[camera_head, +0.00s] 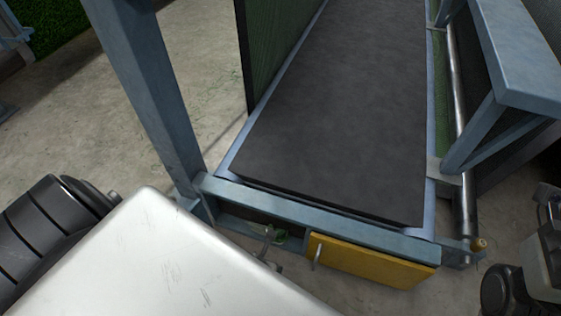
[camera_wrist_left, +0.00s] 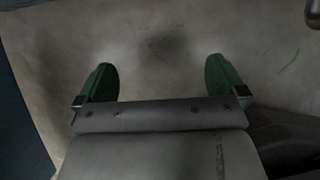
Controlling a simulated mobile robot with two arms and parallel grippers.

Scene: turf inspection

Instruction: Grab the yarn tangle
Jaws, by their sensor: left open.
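A small green patch (camera_head: 281,237) shows in the dark opening under the front of the belt frame in the head view. It may be the yarn tangle, but it is too small and too hidden to be sure. My left gripper (camera_wrist_left: 162,82) is open in the left wrist view, its two green fingertips wide apart. Nothing is between them but blurred bare concrete floor behind. The head view does not show the left fingertips clearly. My right gripper is not in view.
A dark flat belt (camera_head: 335,110) lies in a blue-grey steel frame (camera_head: 325,221). A yellow panel (camera_head: 372,262) with a handle is under its front edge, right of the opening. A steel post (camera_head: 150,90) rises at the left. Concrete floor (camera_head: 200,60) is clear beyond the post.

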